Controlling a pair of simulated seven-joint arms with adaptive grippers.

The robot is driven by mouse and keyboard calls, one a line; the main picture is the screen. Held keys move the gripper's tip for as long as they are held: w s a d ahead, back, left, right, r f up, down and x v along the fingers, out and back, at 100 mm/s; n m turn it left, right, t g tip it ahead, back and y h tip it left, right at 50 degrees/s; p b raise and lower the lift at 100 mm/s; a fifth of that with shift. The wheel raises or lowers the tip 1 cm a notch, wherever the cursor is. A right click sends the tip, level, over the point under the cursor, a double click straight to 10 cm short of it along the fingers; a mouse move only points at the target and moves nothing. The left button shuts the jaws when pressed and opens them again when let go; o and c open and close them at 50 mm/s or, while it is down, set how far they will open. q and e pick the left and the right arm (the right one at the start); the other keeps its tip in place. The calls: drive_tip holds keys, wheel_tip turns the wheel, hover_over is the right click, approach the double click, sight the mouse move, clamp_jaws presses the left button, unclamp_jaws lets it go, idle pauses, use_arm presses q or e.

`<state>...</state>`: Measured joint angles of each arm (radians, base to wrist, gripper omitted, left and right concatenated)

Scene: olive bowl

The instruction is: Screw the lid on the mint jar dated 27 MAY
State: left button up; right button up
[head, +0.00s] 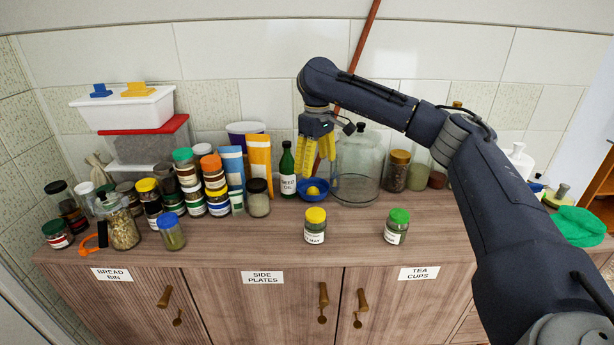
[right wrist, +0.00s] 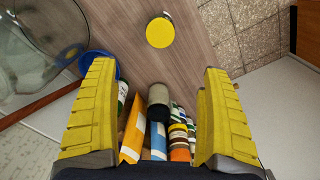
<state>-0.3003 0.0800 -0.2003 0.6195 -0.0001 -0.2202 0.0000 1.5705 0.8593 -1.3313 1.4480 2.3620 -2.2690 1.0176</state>
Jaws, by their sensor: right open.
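A small jar of green contents with a yellow lid (head: 315,215) stands at the front middle of the counter. Its label ends in MAY, but I cannot read the day. The lid sits on its top; I cannot tell how tightly. A yellow lid (right wrist: 160,33) shows ahead in the right wrist view. A similar jar with a green lid (head: 397,226) stands to the right, its label too small to read. My right gripper (head: 316,150) is open and empty, above and behind the yellow-lidded jar, in front of the bowl area. My left gripper is out of view.
A blue bowl (head: 326,194) holding something yellow stands behind the jar, beside a green bottle (head: 288,171) and a large glass jar (head: 358,165). Several spice jars crowd the left. A blue-lidded jar (head: 171,232) is at the front left. The counter between the front jars is clear.

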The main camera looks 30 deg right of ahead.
sight(316, 212)
wheel_tip(316, 212, down, 17)
drive_tip(key=shift+f, duration=0.15)
idle(0.6)
drive_tip(key=shift+c, duration=0.4)
drive_tip(key=c, duration=1.2)
drive_tip(key=shift+m, duration=2.3)
drive_tip(key=shift+d+m, duration=0.1)
drive_tip(key=shift+m, duration=2.2)
